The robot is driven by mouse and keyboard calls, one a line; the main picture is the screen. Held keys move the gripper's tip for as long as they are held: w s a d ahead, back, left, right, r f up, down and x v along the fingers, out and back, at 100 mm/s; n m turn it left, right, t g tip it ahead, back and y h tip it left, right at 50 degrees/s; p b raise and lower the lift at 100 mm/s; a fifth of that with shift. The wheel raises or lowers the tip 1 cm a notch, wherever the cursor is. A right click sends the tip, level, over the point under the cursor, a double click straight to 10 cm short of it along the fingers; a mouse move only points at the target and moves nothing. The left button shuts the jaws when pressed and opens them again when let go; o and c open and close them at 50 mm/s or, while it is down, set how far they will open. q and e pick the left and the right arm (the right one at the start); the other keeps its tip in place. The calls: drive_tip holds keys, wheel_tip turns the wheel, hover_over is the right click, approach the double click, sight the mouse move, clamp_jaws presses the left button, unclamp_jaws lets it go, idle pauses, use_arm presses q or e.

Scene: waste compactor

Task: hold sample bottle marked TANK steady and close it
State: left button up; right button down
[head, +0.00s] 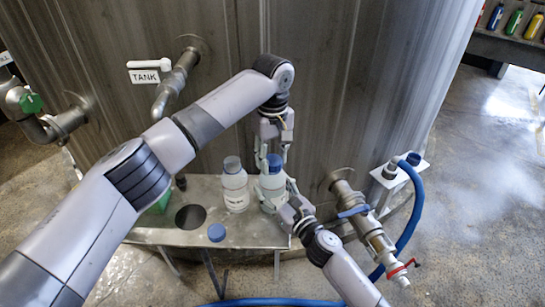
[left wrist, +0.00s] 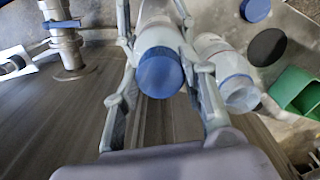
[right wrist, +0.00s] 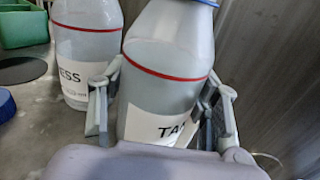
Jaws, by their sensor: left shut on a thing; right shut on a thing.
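The sample bottle marked TANK (head: 271,188) stands upright on the metal shelf; its label is partly readable in the right wrist view (right wrist: 150,126). A blue cap (left wrist: 160,73) sits at its mouth; how tight it is, I cannot tell. My left gripper (head: 272,154) reaches down from above, its fingers closed on either side of the cap. My right gripper (head: 279,195) comes from the lower right, shut around the bottle's body at label height; its fingers show in the right wrist view (right wrist: 155,95).
A second bottle (head: 235,190), label ending "ESS", stands close left of the TANK bottle, its mouth seemingly uncapped. A valve with blue handle (head: 353,211) and blue hose (head: 411,210) are right.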

use_arm(q)
drive_tip(key=c, duration=0.6)
drive_tip(key=m, duration=0.6)
drive_tip(key=shift+c, duration=0.2)
drive_tip(key=m, duration=0.6)
drive_tip(key=shift+m, duration=0.3)
drive_tip(key=m, duration=1)
drive_tip(key=shift+m, duration=0.4)
drive_tip(key=m, duration=0.3)
drive_tip(key=shift+f, duration=0.1)
drive_tip(key=o, duration=1.3)
drive_tip(key=shift+c, duration=0.2)
